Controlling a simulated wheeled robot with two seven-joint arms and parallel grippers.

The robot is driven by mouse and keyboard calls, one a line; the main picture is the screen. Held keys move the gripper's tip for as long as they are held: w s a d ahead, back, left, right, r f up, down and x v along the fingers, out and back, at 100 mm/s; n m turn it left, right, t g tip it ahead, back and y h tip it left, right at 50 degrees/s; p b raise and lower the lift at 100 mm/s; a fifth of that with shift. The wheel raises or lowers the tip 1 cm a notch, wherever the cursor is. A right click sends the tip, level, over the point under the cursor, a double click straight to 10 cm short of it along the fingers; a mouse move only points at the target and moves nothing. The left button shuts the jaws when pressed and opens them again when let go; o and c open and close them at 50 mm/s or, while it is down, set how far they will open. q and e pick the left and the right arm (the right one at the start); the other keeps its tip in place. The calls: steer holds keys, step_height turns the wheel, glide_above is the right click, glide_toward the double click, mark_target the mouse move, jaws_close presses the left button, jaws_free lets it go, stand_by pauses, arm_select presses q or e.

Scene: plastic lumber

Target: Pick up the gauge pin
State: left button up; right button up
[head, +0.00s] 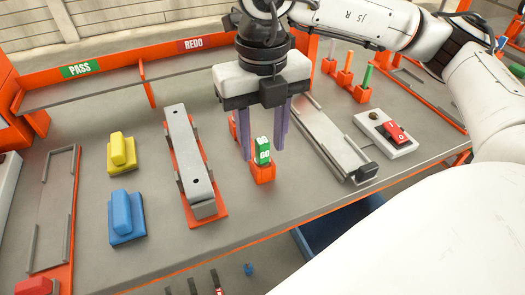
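The gauge pin (263,151) appears to be the small green block marked "GO" in white. It stands upright in an orange holder (262,173) at the middle of the table. My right gripper (262,146) points down over it, its purple fingers spread on either side of the green block. Gaps show between the fingers and the block, so the gripper looks open and empty. The lower part of the pin is hidden inside the holder. My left gripper is not in view.
A grey bar (188,155) lies in an orange fixture to the left, with yellow (122,152) and blue (126,215) blocks beyond. A metal slide fixture (325,140) and a switch box (386,132) stand right. PASS (80,69) and REDO (193,43) racks line the back.

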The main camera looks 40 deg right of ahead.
steer(key=shift+f, duration=0.2)
jaws_close()
steer(key=shift+r, duration=0.1)
